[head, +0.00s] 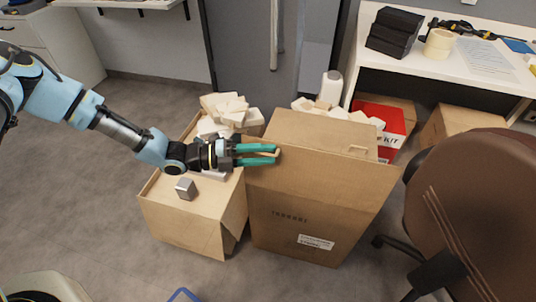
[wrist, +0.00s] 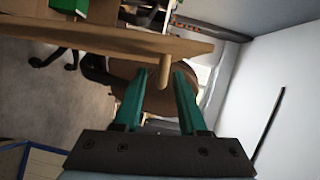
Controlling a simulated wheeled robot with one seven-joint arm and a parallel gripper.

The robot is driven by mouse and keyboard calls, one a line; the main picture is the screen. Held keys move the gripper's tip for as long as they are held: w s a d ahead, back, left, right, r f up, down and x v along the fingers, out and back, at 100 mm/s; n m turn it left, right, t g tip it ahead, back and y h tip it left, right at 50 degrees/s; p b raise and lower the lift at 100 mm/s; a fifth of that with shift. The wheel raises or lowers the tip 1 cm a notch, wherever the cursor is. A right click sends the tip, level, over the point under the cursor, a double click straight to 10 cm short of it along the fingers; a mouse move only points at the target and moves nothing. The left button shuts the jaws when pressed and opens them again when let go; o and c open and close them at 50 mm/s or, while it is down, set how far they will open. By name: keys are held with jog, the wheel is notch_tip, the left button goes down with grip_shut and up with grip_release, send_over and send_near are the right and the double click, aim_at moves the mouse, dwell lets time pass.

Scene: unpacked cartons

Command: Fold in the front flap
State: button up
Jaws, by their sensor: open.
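The tall brown carton (head: 275,195) stands on the floor at the middle of the head view, with printing and a white label on its near face. A broad cardboard panel (head: 318,132) lies across its top; I cannot tell surely which flap it is. My gripper (head: 276,155) is open, its green fingers pointing right at the carton's upper left edge. A small tan peg shows at the fingertips. In the wrist view a cardboard panel (wrist: 100,35) runs across the top, and the peg (wrist: 165,72) reaches down between the open fingers (wrist: 158,85), apparently without contact.
A smaller carton (head: 190,222) with white blocks and a grey cube (head: 186,188) stands close at left. A brown chair (head: 475,200) crowds the right. Behind are a red box (head: 390,118) and a white desk (head: 440,60).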

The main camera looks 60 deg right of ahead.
jog(key=b+v, duration=0.2)
jog(key=v, duration=0.7)
jog(key=shift+w+a, duration=0.2)
jog(key=shift+a, duration=0.05)
jog(key=shift+c, duration=0.2)
